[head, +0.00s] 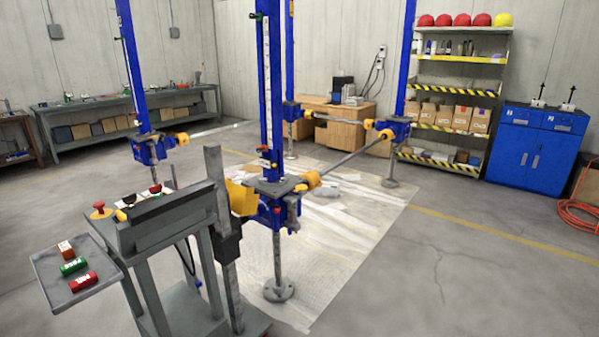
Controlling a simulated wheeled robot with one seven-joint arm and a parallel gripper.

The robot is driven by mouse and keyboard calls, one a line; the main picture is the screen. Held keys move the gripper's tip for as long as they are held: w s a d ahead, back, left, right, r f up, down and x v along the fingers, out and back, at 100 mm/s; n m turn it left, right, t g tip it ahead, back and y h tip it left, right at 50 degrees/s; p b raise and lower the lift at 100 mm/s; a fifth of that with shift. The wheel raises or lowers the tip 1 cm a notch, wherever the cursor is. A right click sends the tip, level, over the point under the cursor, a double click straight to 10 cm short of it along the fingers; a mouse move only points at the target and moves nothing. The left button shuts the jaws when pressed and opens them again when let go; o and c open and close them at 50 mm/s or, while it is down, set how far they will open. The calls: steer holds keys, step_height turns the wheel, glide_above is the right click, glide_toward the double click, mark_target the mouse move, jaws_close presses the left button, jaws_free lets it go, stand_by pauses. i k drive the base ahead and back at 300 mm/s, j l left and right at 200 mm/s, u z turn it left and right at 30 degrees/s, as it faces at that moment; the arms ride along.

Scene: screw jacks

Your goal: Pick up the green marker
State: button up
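The green marker (73,266) is a short green cylinder with a white label. It lies on its side on a small grey side tray (48,278) at the lower left. A red cylinder (84,282) with a pale label lies close in front of it. An orange-red block (66,249) with a white patch sits just behind it. Nothing covers the green marker. My gripper is not in view.
A grey console stand (165,222) with a red mushroom button (98,210) adjoins the tray's right side. Blue lift columns (270,110) with yellow-and-grey arms stand beyond it. A blue cabinet (535,150) and a shelf stand at the back right. Open concrete floor lies at the right.

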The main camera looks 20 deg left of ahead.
mark_target(69, 268)
steer(key=i+u, duration=0.7)
steer(key=u, duration=0.15)
steer(key=i+l+u, duration=0.2)
steer(key=u, duration=0.2)
steer(key=i+l+u, duration=0.1)
steer(key=i+u, duration=0.25)
steer(key=i+l+u, duration=0.3)
steer(key=i, duration=0.2)
steer(key=i+l+u, duration=0.2)
steer(key=i+u, duration=0.15)
steer(key=i, duration=0.05)
